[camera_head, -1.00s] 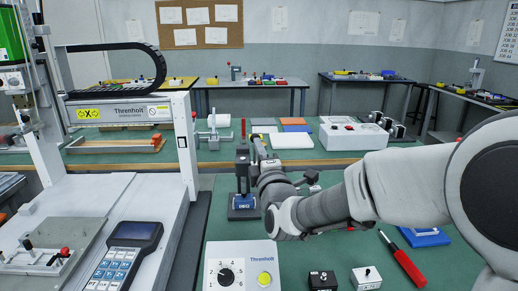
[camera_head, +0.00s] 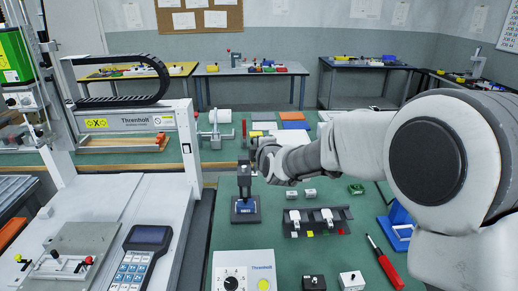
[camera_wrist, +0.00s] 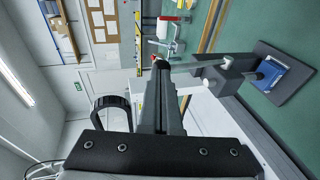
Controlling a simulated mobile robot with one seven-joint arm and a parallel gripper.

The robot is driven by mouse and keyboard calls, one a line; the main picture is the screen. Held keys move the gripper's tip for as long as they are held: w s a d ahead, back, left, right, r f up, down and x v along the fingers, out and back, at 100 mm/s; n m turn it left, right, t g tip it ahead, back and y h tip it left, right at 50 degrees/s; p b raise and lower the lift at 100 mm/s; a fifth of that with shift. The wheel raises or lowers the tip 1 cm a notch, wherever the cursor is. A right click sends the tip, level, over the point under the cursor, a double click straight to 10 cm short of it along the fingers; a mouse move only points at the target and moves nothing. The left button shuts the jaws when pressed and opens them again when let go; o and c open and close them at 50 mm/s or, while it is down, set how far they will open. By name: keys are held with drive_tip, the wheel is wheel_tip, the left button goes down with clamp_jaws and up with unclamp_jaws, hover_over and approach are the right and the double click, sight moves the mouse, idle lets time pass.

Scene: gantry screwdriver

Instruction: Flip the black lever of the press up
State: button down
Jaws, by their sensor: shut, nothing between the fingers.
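The press (camera_head: 246,190) is a small dark column on a black base with a blue plate, standing on the green bench just right of the gantry. In the wrist view the press (camera_wrist: 238,78) lies sideways at the right, and a grey bar (camera_wrist: 190,67) runs from its head towards my fingertips. My gripper (camera_wrist: 160,68) is shut and empty, its fingertips close to the end of that bar; I cannot tell whether they touch. In the head view my gripper (camera_head: 252,158) is beside the top of the press and partly hides it. The black lever is not clearly distinguishable.
The gantry frame (camera_head: 190,150) stands close left of the press. A black rail (camera_head: 318,222) with white modules lies to the right. In front are a control box (camera_head: 245,272) with a dial and a red screwdriver (camera_head: 385,264).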

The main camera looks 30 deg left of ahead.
drive_tip(key=w+p, duration=0.1)
drive_tip(key=w+a+g+h+p, duration=0.1)
drive_tip(key=p, duration=0.1)
drive_tip(key=w+r+g+p, duration=0.1)
drive_tip(key=shift+w+a+h, duration=0.1)
drive_tip(key=shift+a+h, duration=0.2)
drive_tip(key=shift+a, duration=0.1)
drive_tip(key=shift+w+a+p, duration=0.2)
drive_tip(key=shift+w+p, duration=0.2)
drive_tip(key=shift+p, duration=0.05)
